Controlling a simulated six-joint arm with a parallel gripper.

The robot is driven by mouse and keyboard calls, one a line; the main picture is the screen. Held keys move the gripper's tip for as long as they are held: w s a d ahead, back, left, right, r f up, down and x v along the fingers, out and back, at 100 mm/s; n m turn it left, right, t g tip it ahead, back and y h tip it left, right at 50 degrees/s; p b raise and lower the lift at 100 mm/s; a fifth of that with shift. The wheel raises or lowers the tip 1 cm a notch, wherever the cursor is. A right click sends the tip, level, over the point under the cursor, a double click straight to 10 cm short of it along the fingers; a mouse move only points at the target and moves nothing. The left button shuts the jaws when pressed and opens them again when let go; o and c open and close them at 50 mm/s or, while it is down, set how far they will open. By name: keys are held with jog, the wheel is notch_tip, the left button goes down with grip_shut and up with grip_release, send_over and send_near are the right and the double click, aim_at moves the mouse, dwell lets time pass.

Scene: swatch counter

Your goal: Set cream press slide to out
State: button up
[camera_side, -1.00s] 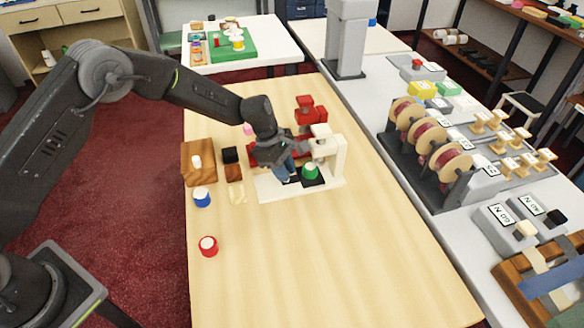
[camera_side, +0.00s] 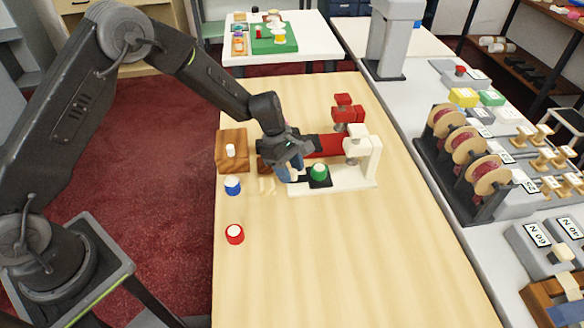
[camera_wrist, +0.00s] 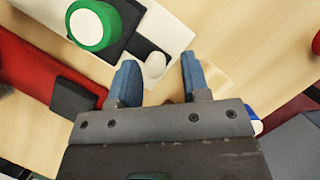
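The cream press (camera_side: 366,160) stands on the wooden table with its long pale base (camera_side: 345,183). Its dark slide (camera_side: 322,183) carries a green cup with a white top (camera_side: 319,170) and lies left of the press head, toward my gripper. In the wrist view the slide (camera_wrist: 146,47) ends in a rounded white knob (camera_wrist: 153,66), beside the green-rimmed cup (camera_wrist: 93,25). My gripper (camera_wrist: 158,75) is open, its blue fingers either side of the knob, with a clear gap on the right. The gripper (camera_side: 288,172) is low over the base's left end in the side view.
A red press (camera_side: 347,112) stands just behind the cream one; its red base (camera_wrist: 35,80) and dark slide (camera_wrist: 76,97) show beside my left finger. A wooden block (camera_side: 232,160), blue cup (camera_side: 232,185) and red cup (camera_side: 235,234) are at left. The table front is clear.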

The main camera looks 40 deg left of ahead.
jog(key=shift+r, duration=0.2)
jog(key=v, duration=1.3)
jog(key=shift+a+r, duration=0.15)
